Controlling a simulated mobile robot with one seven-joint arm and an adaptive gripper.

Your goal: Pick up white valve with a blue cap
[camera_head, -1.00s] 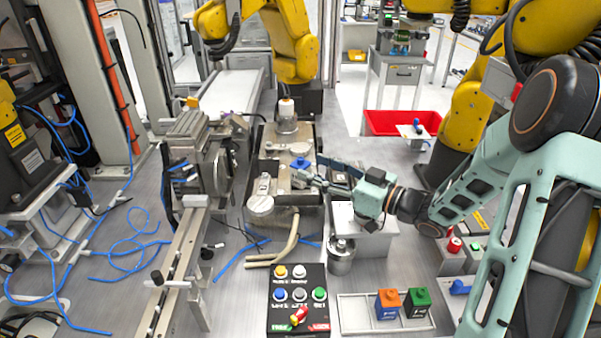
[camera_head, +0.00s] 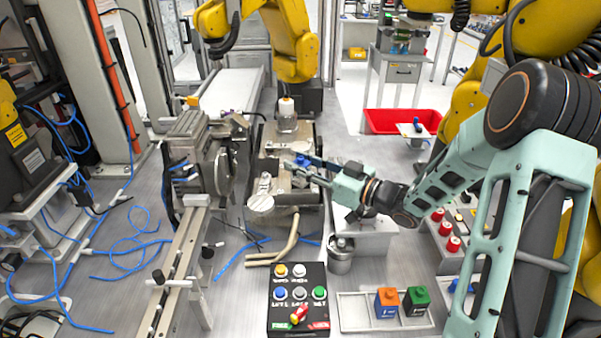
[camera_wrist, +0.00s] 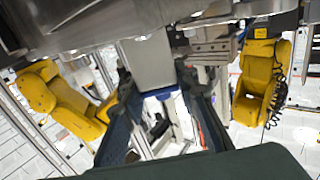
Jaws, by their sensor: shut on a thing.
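The valve's blue cap (camera_head: 304,160) shows above the middle metal fixture in the head view, with its white body mostly hidden by my fingers. My gripper (camera_head: 302,169) reaches in from the right, its fingers around the valve and shut on it. In the wrist view my dark blue fingers (camera_wrist: 156,80) point up the picture, and a pale block (camera_wrist: 150,62) shows between their tips; I cannot tell whether it is the valve's body. Whether the valve still touches the fixture is unclear.
The metal fixture (camera_head: 297,198) lies under my gripper. A metal cylinder (camera_head: 340,258) and a button box (camera_head: 297,318) stand in front. A vise-like machine (camera_head: 205,160) stands left. A red bin (camera_head: 383,121) is behind, and yellow robot arms (camera_head: 290,45) rise at the back.

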